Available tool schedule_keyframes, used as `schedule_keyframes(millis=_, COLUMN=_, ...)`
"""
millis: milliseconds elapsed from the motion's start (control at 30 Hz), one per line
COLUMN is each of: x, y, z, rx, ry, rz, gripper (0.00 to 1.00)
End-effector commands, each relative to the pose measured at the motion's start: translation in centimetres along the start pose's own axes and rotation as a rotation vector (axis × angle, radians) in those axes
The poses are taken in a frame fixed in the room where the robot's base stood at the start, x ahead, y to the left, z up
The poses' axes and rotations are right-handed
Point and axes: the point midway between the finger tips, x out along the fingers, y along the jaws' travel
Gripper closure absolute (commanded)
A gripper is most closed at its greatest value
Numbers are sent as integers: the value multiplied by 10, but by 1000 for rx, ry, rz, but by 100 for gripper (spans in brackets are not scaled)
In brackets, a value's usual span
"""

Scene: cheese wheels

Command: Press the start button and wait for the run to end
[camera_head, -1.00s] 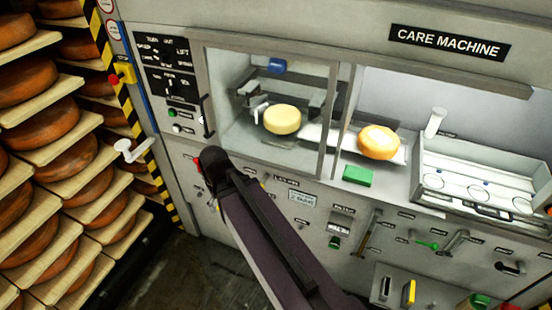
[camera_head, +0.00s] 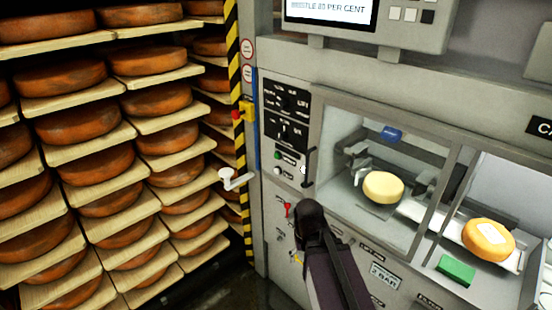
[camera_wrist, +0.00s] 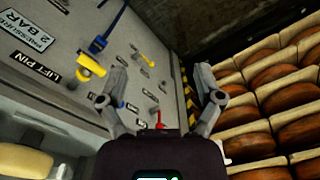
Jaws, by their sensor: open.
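The control panel (camera_head: 262,122) at the left of the care machine shows in the head view, with dials above. A green button (camera_head: 278,155) and a white button (camera_head: 277,171) sit below the dials; their labels are too small to read. My gripper (camera_wrist: 160,82) is open and empty in the wrist view, its fingers spread before the lower machine front. In the head view my dark arm hides it. A pale cheese wheel (camera_head: 383,187) sits inside the glazed chamber. An orange cheese wheel (camera_head: 488,238) with a white label lies on the tray to its right.
A white lever (camera_head: 236,179), a vertical handle (camera_head: 309,167) and a red lever (camera_head: 287,208) stick out nearby. Racks of cheese wheels (camera_head: 73,128) fill the left. A yellow handle (camera_wrist: 90,67) and blue lever (camera_wrist: 98,45) stand near my gripper.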

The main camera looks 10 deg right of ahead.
Motion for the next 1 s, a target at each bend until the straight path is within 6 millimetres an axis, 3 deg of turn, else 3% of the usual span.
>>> schedule_keyframes(millis=33, x=0, y=0, z=0, rx=0, ry=0, rz=0, gripper=24)
schedule_keyframes(millis=200, x=0, y=0, z=0, rx=0, ry=0, rz=0, gripper=75)
schedule_keyframes(millis=300, x=0, y=0, z=0, rx=0, ry=0, rz=0, gripper=100)
schedule_keyframes(millis=1000, x=0, y=0, z=0, rx=0, ry=0, rz=0, gripper=100)
